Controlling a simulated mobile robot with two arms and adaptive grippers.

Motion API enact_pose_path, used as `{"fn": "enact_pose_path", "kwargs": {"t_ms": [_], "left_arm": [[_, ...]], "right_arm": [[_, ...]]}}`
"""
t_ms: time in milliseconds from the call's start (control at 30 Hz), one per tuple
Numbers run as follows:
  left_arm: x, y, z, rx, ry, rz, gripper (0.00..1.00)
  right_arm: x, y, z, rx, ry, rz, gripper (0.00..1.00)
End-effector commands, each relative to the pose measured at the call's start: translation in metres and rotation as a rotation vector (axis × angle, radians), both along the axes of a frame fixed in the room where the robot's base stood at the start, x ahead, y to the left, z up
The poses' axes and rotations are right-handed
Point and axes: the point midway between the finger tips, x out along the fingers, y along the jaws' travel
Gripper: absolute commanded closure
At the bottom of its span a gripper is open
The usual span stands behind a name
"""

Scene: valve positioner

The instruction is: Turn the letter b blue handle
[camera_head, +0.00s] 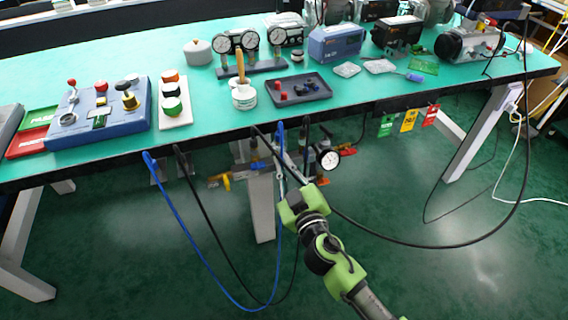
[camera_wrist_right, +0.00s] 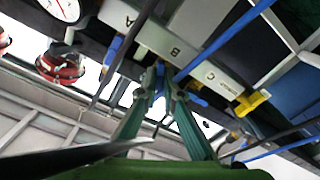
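Under the bench front, a valve manifold shows the letters A, B and C in the right wrist view. The letter b blue handle (camera_wrist_right: 196,100) sits below the letter B, partly covered by my fingers. A bit of blue, likely the same handle, shows in the head view (camera_head: 258,166). My right gripper (camera_wrist_right: 161,78) reaches up to this handle, with its green fingertips close together on either side of blue. I cannot tell whether they press on it. It also shows in the head view (camera_head: 283,181). My left gripper is in neither view.
Another blue handle (camera_wrist_right: 112,48) sits by the letter A. A yellow handle (camera_wrist_right: 252,102) lies to the right of C. A dial gauge (camera_head: 329,159) and red handles are beside the manifold. Blue (camera_head: 207,272) and black hoses hang around my right arm. The green bench (camera_head: 390,95) is above.

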Motion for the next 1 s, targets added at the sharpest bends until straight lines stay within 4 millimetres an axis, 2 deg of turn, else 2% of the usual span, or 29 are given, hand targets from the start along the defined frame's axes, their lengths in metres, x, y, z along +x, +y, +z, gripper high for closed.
{"fn": "enact_pose_path", "kwargs": {"t_ms": [33,67,600,1000], "left_arm": [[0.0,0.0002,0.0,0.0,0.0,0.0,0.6],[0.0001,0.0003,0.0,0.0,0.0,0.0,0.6],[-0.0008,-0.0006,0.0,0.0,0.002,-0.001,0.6],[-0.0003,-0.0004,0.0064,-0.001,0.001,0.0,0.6]], "right_arm": [[-0.0001,0.0002,0.0001,0.0,0.0,0.0,0.83],[-0.0001,0.0002,0.0001,0.001,0.0,0.0,0.76],[0.0003,0.0,0.0006,0.023,0.007,0.0,0.76],[0.0007,-0.0015,0.0019,0.293,0.094,0.0,0.76]]}}
